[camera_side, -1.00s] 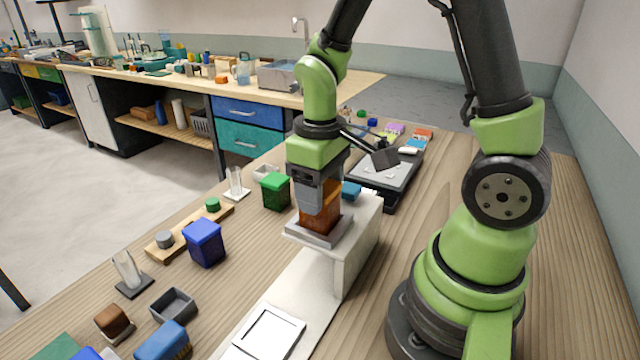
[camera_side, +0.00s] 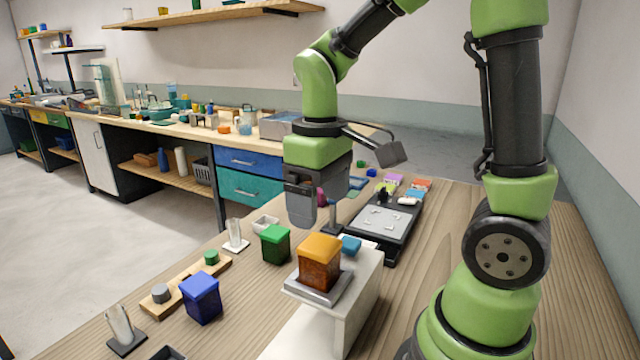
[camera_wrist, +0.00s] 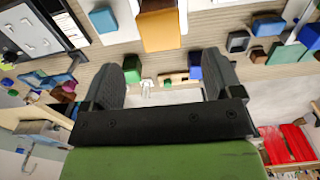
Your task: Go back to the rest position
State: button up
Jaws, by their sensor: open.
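The amber jar with an orange lid (camera_side: 320,262) stands upright in a grey tray (camera_side: 330,293) on top of a white stand (camera_side: 352,310). In the wrist view the amber jar (camera_wrist: 159,30) is at the top middle, beyond my fingers.
Green (camera_side: 275,244) and blue (camera_side: 200,298) lidded jars stand left of the stand. A black device with a grey plate (camera_side: 380,222) lies behind it. A wooden strip (camera_side: 185,284) and a clear glass holder (camera_side: 235,234) are farther left. Space above the bench is open.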

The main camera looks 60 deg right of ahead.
jog(key=shift+r, duration=0.95)
jog(key=s+a+r+m+t+y, duration=0.2)
jog(key=s+a+r+m+t, duration=0.2)
jog(key=s+a+r+t, duration=0.1)
jog(key=s+r+t, duration=0.1)
jog(key=s+t, duration=0.1)
jog(key=s, duration=0.1)
jog(key=shift+a, duration=0.15)
